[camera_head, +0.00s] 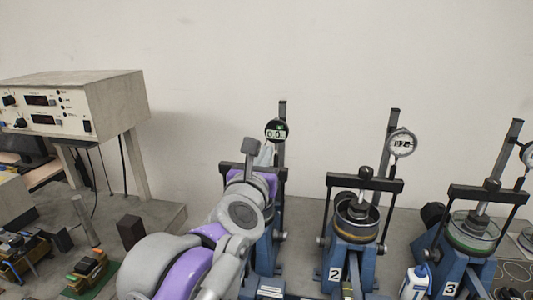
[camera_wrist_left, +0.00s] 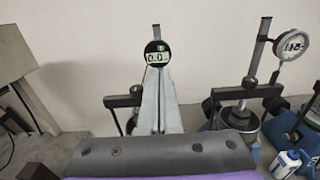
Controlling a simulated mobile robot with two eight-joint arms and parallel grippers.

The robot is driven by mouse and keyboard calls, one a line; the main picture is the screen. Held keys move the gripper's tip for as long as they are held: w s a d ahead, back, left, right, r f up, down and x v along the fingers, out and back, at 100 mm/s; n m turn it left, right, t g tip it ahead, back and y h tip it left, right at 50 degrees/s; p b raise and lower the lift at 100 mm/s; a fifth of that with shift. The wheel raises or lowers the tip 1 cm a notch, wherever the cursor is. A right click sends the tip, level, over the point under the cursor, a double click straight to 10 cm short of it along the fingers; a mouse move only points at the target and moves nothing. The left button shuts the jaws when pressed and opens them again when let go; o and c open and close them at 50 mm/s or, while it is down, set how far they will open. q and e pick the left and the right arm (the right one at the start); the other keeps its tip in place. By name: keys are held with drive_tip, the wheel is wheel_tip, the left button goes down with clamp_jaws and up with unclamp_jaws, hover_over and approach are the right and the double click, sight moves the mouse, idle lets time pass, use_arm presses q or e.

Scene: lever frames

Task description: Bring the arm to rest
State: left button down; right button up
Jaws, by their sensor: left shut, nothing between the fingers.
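My left arm, grey and purple, rises from the bottom of the head view. Its left gripper (camera_head: 265,154) is shut and empty, in front of the leftmost lever frame (camera_head: 282,135). In the left wrist view the shut fingers (camera_wrist_left: 156,75) point up just below that frame's round dial gauge (camera_wrist_left: 157,50). I cannot tell whether they touch the frame. My arm hides much of this frame's lower part. Lever frame 2 (camera_head: 355,252) stands to the right, with its black crossbar level. Lever frame 3 (camera_head: 462,258) is farther right. My right gripper is not in view.
A beige instrument box (camera_head: 115,97) stands on a raised stand at the left. A dark block (camera_head: 130,231) and small devices (camera_head: 88,270) lie on the bench at lower left. A white and blue bottle (camera_head: 414,283) stands between frames 2 and 3. A plain wall is behind.

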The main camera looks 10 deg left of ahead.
use_arm(q)
drive_tip(key=s+d+f+m+g+h, duration=0.1)
drive_tip(key=s+f+m+g+h, duration=0.2)
drive_tip(key=f+m, duration=0.65)
drive_tip(key=s+d+f+m+g+h, duration=0.1)
drive_tip(key=s+f+m+g, duration=0.1)
drive_tip(key=s+f+m, duration=0.55)
drive_tip(key=s+a+f+m+g+y, duration=0.1)
drive_tip(key=s+a+f+m+g, duration=0.1)
drive_tip(key=s+f+m, duration=0.3)
drive_tip(key=s+a+f+m+g+y, duration=0.1)
drive_tip(key=s+a+f+m+g, duration=0.2)
drive_tip(key=f+m, duration=0.4)
drive_tip(key=s+a+f+m+g+y, duration=0.2)
drive_tip(key=s+f+m, duration=0.4)
drive_tip(key=f, duration=0.6)
drive_tip(key=shift+s+a+f+m+g, duration=0.3)
drive_tip(key=shift+a+m, duration=0.1)
drive_tip(key=shift+m, duration=0.1)
